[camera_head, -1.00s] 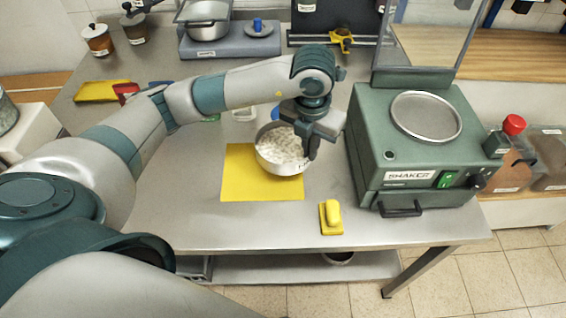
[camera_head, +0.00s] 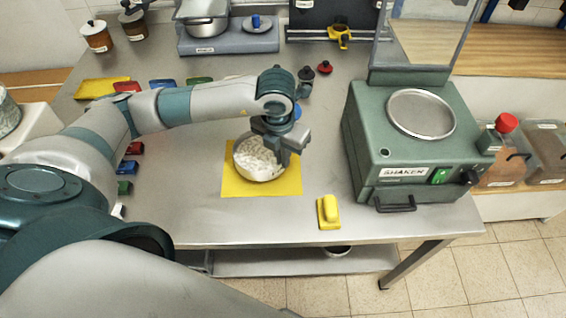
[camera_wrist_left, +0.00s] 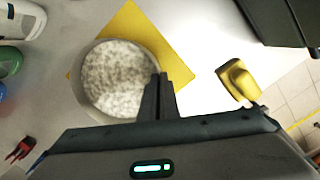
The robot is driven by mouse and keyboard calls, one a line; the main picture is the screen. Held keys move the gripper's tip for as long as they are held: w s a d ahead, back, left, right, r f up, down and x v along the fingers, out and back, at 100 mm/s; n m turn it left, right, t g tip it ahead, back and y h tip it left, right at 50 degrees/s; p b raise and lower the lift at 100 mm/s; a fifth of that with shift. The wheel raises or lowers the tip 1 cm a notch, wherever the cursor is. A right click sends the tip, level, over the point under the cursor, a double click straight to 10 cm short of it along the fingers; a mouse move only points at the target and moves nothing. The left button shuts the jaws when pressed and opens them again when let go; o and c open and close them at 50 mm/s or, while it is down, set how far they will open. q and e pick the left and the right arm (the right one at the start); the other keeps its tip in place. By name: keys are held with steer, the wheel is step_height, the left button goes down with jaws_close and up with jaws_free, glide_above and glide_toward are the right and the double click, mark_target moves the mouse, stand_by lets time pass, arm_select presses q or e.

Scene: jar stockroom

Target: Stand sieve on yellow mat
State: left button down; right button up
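The sieve (camera_head: 256,160) is a round metal pan full of white grains. In the head view it is over the yellow mat (camera_head: 237,187), level, covering the mat's back and middle part. I cannot tell whether it touches the mat or hangs slightly above it. My left gripper (camera_head: 287,150) is shut on the sieve's right-hand wall. The left wrist view also shows the sieve (camera_wrist_left: 117,78), with the fingers (camera_wrist_left: 160,98) at its rim and mat corners (camera_wrist_left: 130,20) showing around it. My right gripper is not in view.
The green shaker (camera_head: 405,150) with a round mesh top stands to the right. A yellow block-like piece (camera_head: 328,211) lies near the front edge. Small coloured pieces (camera_head: 127,168) lie at the left. A scale with a pot (camera_head: 228,40) stands at the back.

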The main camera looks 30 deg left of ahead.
arm_select(q)
step_height(320, 180, down, 3)
steer(key=shift+r+p, duration=0.2)
steer(key=shift+p, duration=0.25)
steer(key=shift+f, duration=0.3)
steer(key=c, duration=2)
jaws_free()
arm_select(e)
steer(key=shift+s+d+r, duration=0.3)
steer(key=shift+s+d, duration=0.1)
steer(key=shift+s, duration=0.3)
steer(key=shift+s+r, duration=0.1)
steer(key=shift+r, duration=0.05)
